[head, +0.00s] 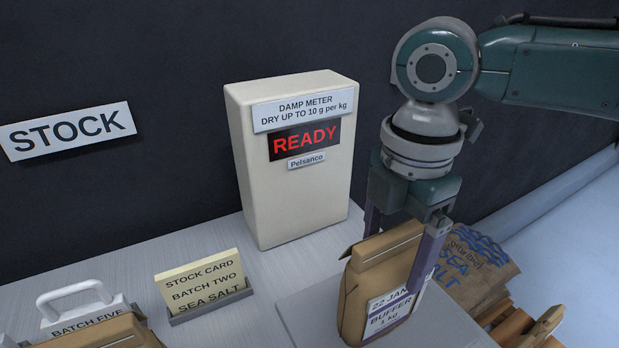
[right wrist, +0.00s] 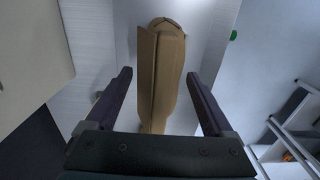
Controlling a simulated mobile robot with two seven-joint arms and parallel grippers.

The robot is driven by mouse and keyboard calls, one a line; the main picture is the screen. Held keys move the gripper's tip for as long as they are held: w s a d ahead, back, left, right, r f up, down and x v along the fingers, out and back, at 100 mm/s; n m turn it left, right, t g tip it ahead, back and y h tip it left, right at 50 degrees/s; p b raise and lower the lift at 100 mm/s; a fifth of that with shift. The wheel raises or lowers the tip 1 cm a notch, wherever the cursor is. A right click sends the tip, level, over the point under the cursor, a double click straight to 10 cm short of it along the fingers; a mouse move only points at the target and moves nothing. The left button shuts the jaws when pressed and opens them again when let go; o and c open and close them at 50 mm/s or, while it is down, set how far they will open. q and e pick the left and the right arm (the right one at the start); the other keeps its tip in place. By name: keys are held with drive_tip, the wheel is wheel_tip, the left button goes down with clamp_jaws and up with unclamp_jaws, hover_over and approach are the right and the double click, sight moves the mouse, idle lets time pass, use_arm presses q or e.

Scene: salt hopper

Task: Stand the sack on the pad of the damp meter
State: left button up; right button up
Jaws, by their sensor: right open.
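The brown paper sack (head: 375,275), labelled 22 JAN BUFFER 1 kg, stands upright on a flat light-grey pad (head: 455,322) in front of the damp meter (head: 295,190). The cream damp meter shows READY in red. My right gripper (head: 400,262) points down over the sack, with one finger on each side of it. In the right wrist view the sack (right wrist: 160,75) is between the open fingers (right wrist: 158,85), with a gap on both sides. My left gripper is not in view.
A STOCK CARD sign (head: 205,285) stands left of the pad. A BATCH FIVE item with a white handle (head: 80,300) and another brown sack top (head: 105,335) are at lower left. A larger sea salt sack (head: 470,265) lies right, beside wooden slats (head: 515,325).

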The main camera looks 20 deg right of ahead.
wheel_tip(320, 180, up, 11)
drive_tip(key=shift+r+p, duration=0.1)
drive_tip(key=shift+p, duration=0.5)
drive_tip(key=shift+a+r, duration=0.1)
drive_tip(key=s+a+f+m+t+y, duration=0.2)
drive_tip(key=s+a+f+m+y, duration=0.1)
drive_tip(key=s+a+f+m, duration=0.65)
drive_tip(key=s+d+m+t+h, duration=0.1)
drive_tip(key=s+d+m+h, duration=0.1)
drive_tip(key=s+d+m, duration=0.4)
drive_tip(key=shift+s+d+m+t+h, duration=0.3)
drive_tip(key=shift+m+h, duration=0.1)
drive_tip(key=shift+m, duration=0.45)
